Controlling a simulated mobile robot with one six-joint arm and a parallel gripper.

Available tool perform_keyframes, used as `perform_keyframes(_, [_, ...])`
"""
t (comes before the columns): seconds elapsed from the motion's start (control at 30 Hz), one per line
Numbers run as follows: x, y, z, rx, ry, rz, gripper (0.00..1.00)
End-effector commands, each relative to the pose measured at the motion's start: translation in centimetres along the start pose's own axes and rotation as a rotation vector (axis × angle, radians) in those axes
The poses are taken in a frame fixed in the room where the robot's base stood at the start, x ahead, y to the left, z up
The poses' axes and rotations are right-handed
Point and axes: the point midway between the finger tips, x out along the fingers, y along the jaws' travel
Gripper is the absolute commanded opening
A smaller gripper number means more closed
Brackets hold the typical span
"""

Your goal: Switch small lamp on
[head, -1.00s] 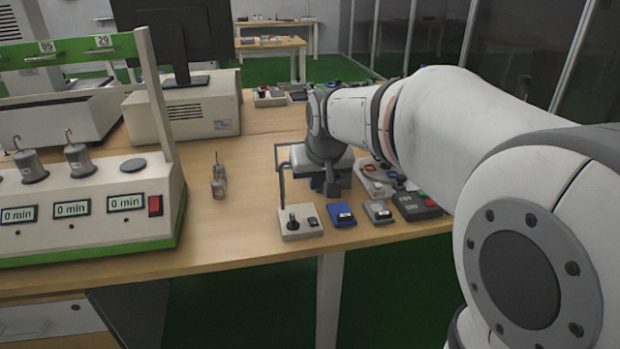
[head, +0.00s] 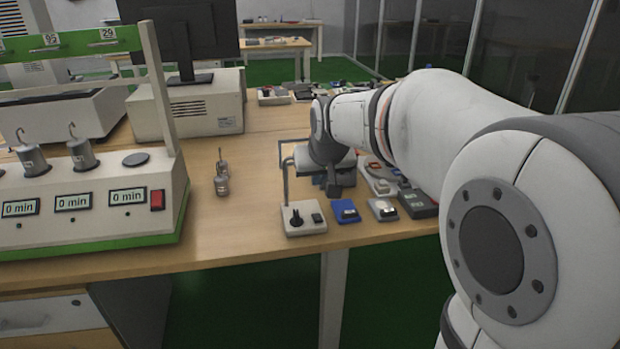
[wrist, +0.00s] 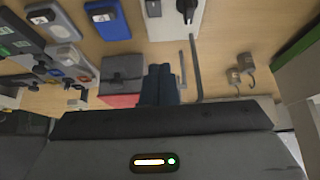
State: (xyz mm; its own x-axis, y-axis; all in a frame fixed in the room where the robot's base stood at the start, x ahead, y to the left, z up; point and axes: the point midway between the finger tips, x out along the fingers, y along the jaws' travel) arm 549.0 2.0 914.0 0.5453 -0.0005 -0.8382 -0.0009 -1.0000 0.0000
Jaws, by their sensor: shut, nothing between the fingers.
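A pale box (head: 303,222) with a black knob, a small dark switch and a bent grey rod stands near the table's front edge; it may be the small lamp, but I cannot tell for sure. In the wrist view its base (wrist: 172,27) is at the top, cut by the edge, with the rod reaching down. My gripper (head: 333,188) is just behind and right of this box, pointing down. In the wrist view my gripper's dark blue fingers (wrist: 160,72) are together and empty, beside the rod. In the head view, my wrist hides part of the area behind.
A blue switch box (head: 345,211) and a grey one (head: 382,209) stand right of the pale box, with more small devices beyond. Two small metal weights (head: 221,182) stand to the left. A timer rig (head: 90,205) fills the left side. Bare table lies between.

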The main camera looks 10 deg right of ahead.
Motion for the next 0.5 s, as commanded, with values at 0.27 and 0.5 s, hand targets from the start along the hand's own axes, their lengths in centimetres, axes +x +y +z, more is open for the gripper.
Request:
perform_keyframes(0.27, [6.4,0.0,0.2,0.0,-0.004,0.0,0.0])
perform_keyframes(0.5, [9.5,0.0,2.0,0.0,-0.001,0.0,0.0])
